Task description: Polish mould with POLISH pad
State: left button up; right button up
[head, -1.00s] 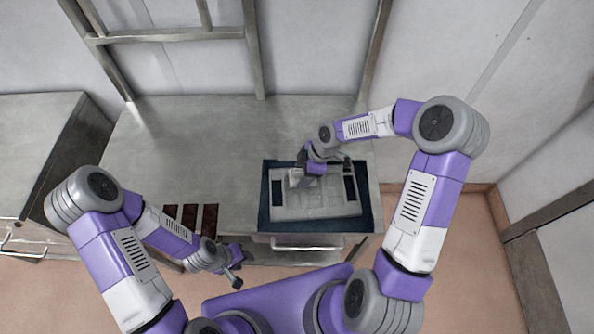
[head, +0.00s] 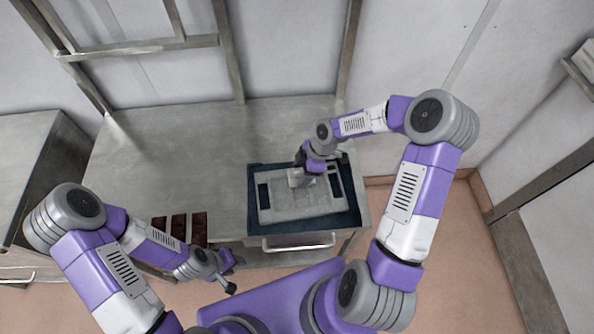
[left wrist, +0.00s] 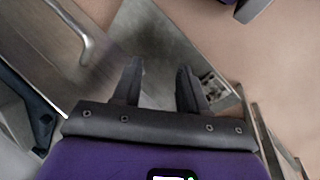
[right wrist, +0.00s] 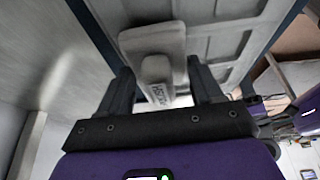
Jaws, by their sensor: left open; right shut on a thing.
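The grey mould (head: 278,210) is a panelled slab lying on a dark blue mat (head: 253,224) at the right part of the bench. My right gripper (head: 304,172) is over the mould's back middle, shut on a pale pad (head: 297,181). In the right wrist view the pad (right wrist: 152,40) has a wide block and a handle with partly readable lettering, held between my fingers (right wrist: 157,75). The pad appears to rest on the mould's face; its contact is hidden. My left gripper (head: 232,274) is open and empty in front of the bench; its fingers show in the left wrist view (left wrist: 158,78).
Several dark brown bars (head: 178,228) lie at the bench's front edge beside my left forearm. A drawer handle (head: 298,246) sticks out below the mat. The bench top (head: 190,140) behind is clear. A metal frame (head: 140,47) stands along the back wall.

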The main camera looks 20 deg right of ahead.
jog(key=shift+s+d+p, duration=0.25)
jog(key=shift+d+p, duration=0.15)
jog(key=shift+d, duration=0.8)
jog(key=shift+s+d+p, duration=0.25)
jog(key=shift+d+p, duration=0.1)
jog(key=shift+d, duration=0.8)
jog(key=shift+w+a+f+b, duration=0.15)
jog(key=shift+a+b, duration=0.2)
jog(key=shift+a, duration=0.35)
jog(key=shift+w+a+r+b, duration=0.1)
jog(key=shift+a+b, duration=0.2)
jog(key=shift+a, duration=0.35)
jog(key=shift+w+a+b, duration=0.2)
jog(key=shift+a+b, duration=0.2)
jog(key=shift+a, duration=0.65)
jog(key=shift+w+a+b, duration=0.25)
jog(key=shift+a+b, duration=0.15)
jog(key=shift+a, duration=0.6)
jog(key=shift+w+a+b, duration=0.2)
jog(key=shift+a+b, duration=0.2)
jog(key=shift+a, duration=0.65)
jog(key=shift+w+a+b, duration=0.15)
jog(key=shift+a+b, duration=0.2)
jog(key=shift+a, duration=0.4)
jog(key=shift+w+a+b, duration=0.1)
jog(key=shift+a+b, duration=0.25)
jog(key=shift+a, duration=0.35)
notch_tip(320, 180, up, 8)
jog(key=p, duration=0.6)
